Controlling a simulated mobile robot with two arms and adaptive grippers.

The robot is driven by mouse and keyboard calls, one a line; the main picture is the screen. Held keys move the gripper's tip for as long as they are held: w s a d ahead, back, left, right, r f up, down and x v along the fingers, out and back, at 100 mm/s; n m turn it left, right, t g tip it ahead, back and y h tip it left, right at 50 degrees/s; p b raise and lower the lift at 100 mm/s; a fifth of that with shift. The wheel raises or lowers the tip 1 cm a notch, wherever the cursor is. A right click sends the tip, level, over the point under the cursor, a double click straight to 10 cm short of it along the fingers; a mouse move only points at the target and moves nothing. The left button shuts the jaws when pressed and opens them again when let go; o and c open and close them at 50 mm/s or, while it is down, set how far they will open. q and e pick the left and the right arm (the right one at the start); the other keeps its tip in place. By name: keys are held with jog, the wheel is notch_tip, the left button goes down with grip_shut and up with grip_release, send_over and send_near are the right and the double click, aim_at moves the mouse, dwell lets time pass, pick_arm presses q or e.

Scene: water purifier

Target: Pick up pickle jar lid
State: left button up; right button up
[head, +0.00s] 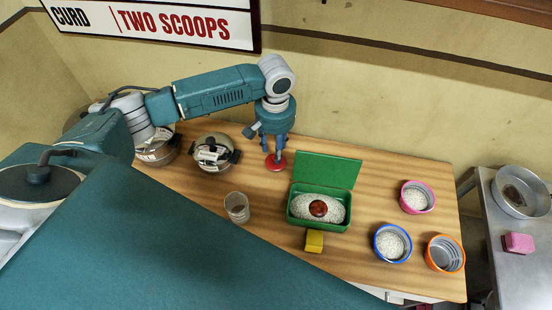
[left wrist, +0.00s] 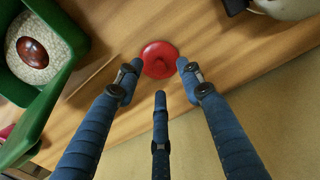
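A red round lid with a raised centre (head: 275,163) lies on the wooden table, towards its back edge. My left gripper (head: 277,150) is right above the lid in the head view, pointing down. In the left wrist view the lid (left wrist: 159,60) shows just beyond the fingertips of my left gripper (left wrist: 158,75). The fingers are spread apart with nothing between them. I cannot tell whether any fingertip touches the lid. My right gripper is not in view. No jar that I can make out is under the lid.
A green open box (head: 320,228) with white grains and a brown-red round thing (head: 318,208) stands right of the lid. Metal pots (head: 214,152) stand to the left. A glass (head: 237,207), a yellow block (head: 314,241) and several bowls (head: 392,243) are also on the table.

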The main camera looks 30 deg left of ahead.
pick_arm(q)
notch_tip(320, 180, down, 3)
jog(key=shift+s+d+r, duration=0.1)
jog(key=shift+r, duration=0.1)
jog(key=shift+f+p, duration=0.3)
jog(key=shift+f, duration=0.2)
jog(key=c, duration=1)
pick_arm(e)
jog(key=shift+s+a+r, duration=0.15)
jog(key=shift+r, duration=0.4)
pick_arm(q)
jog(key=shift+o, duration=0.2)
